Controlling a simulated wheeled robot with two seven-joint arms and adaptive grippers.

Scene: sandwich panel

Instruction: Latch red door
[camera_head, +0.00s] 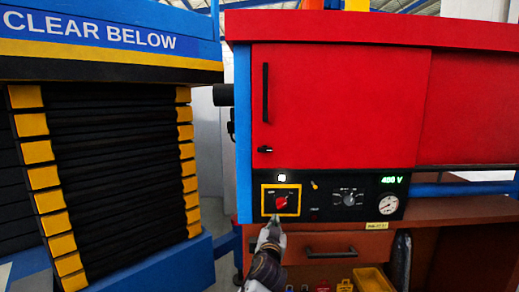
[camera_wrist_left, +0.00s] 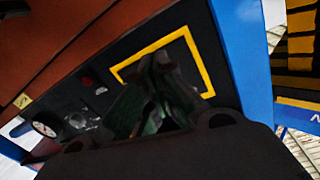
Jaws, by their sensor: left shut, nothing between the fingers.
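The red door (camera_head: 340,105) is flush in the red cabinet in the head view and looks closed. A long black vertical handle (camera_head: 265,92) is on its left side. A small black latch (camera_head: 265,150) sits below the handle and points left-right. My left gripper (camera_head: 273,224) is shut and empty, just below the red rotary switch (camera_head: 281,202) in its yellow frame. In the left wrist view the gripper's fingers (camera_wrist_left: 165,75) are in front of the yellow frame (camera_wrist_left: 205,75) and hide the switch. I cannot tell whether they touch it. My right gripper is not in view.
The black control panel (camera_head: 325,205) carries a lit white lamp (camera_head: 282,177), a selector knob (camera_head: 348,198), a gauge (camera_head: 388,204) and a green "400 V" display (camera_head: 392,180). A drawer (camera_head: 335,248) and a yellow bin (camera_head: 371,279) are below. A yellow-black bellows lift (camera_head: 120,170) stands left.

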